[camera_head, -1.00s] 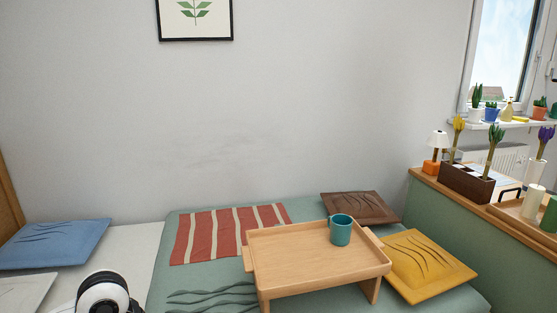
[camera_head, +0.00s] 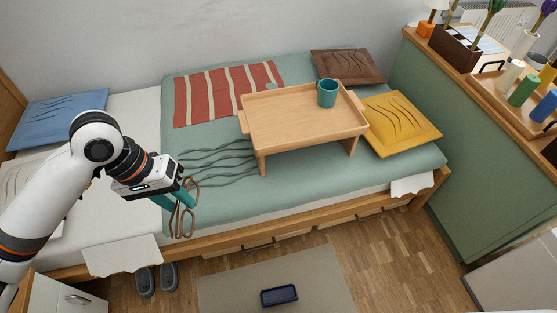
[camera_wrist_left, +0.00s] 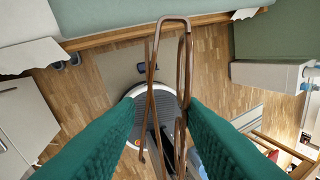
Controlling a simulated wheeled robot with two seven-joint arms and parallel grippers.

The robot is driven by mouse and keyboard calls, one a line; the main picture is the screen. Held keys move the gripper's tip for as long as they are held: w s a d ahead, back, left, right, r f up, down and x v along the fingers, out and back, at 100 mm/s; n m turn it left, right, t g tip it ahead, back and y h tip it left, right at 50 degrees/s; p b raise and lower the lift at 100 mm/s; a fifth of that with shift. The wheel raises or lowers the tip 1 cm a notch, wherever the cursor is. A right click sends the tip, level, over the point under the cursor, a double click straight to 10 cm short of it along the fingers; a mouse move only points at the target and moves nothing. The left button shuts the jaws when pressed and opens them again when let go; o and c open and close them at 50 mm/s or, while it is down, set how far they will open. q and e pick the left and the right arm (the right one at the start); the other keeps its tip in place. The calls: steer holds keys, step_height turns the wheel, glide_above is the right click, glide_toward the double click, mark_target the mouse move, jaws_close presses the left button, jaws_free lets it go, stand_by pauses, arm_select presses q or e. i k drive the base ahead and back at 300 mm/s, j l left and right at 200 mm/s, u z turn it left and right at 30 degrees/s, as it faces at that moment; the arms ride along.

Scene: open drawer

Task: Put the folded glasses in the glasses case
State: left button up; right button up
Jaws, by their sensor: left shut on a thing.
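My left gripper (camera_head: 181,196), with teal fingers, is shut on the glasses (camera_head: 182,220). The glasses have thin brown frames and hang from the fingertips in front of the bed's near edge. In the left wrist view the glasses (camera_wrist_left: 187,62) stand between the two teal fingers, their long thin parts running up and down the picture. A dark blue case (camera_head: 279,295), which looks like the glasses case, lies on the grey-beige rug below and to the right of the gripper. My right gripper is not in view.
The bed carries a wooden tray table (camera_head: 300,122) with a teal mug (camera_head: 327,93), a yellow cushion (camera_head: 400,122) and a striped red cloth (camera_head: 225,92). Dark slippers (camera_head: 157,280) and a white cabinet (camera_head: 62,296) stand at the lower left. The rug (camera_head: 225,290) is otherwise clear.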

mark_target(278, 295)
steer(key=j+z, duration=0.15)
steer(key=z, duration=1.45)
steer(key=k+j+z, duration=0.25)
steer(key=k+j, duration=0.45)
steer(key=j, duration=0.15)
